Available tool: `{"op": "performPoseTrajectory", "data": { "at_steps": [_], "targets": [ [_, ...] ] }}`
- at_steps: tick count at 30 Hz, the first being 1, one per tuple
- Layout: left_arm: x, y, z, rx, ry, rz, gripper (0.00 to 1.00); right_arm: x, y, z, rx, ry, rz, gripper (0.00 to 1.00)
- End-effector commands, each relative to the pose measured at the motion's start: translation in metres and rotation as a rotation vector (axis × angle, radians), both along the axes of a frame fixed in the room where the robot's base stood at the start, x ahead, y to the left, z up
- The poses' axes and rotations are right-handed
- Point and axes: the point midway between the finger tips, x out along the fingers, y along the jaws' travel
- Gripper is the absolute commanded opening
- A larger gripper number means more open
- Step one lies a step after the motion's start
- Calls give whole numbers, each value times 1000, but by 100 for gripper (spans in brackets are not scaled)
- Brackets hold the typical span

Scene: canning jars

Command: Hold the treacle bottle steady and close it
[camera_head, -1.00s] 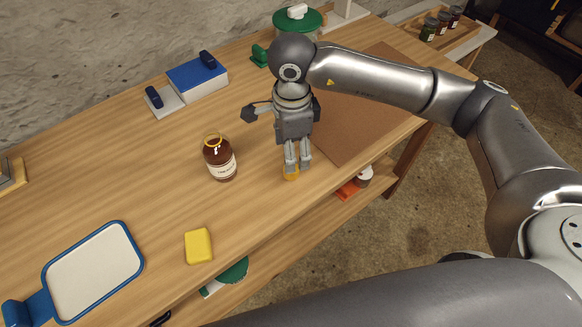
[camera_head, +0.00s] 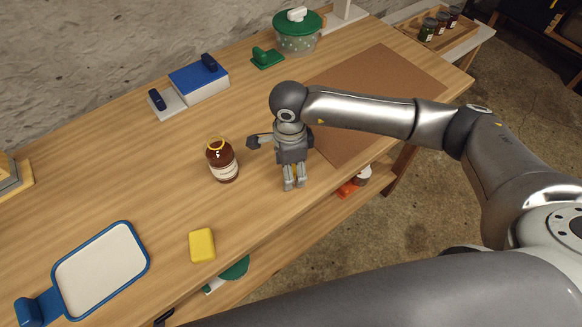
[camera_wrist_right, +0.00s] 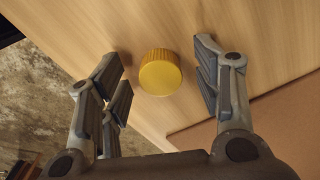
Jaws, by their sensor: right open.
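The treacle bottle (camera_head: 222,162), dark brown with a pale label and a yellow ring at its mouth, stands upright and uncapped on the table. The yellow ribbed lid (camera_wrist_right: 159,73) lies on the wood in the right wrist view. My right gripper (camera_head: 294,185) points down over the lid, to the right of the bottle. Its fingers are open, one side to the left and one to the right of the lid, with visible gaps. My left gripper is not in view.
A yellow block (camera_head: 202,245) and a blue-rimmed tray (camera_head: 148,262) lie toward the front left. A blue-topped box (camera_head: 198,80) and a green-lidded pot (camera_head: 297,38) stand at the back. A brown mat (camera_head: 390,75) covers the right. Wood around the bottle is clear.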

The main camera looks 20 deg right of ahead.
Motion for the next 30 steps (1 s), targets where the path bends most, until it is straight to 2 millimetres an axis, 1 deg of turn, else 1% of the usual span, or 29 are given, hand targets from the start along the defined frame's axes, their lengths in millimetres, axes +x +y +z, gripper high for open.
{"op": "performPoseTrajectory", "data": {
  "at_steps": [10, 18, 30],
  "targets": [
    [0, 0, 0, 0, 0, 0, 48, 0, 0, -2, 0, 0, 0, 59],
    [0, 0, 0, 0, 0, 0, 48, 0, 0, -1, 0, 0, 0, 25],
    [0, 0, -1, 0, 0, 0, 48, 0, 0, 1, 0, -1, 0, 25]
  ]
}}
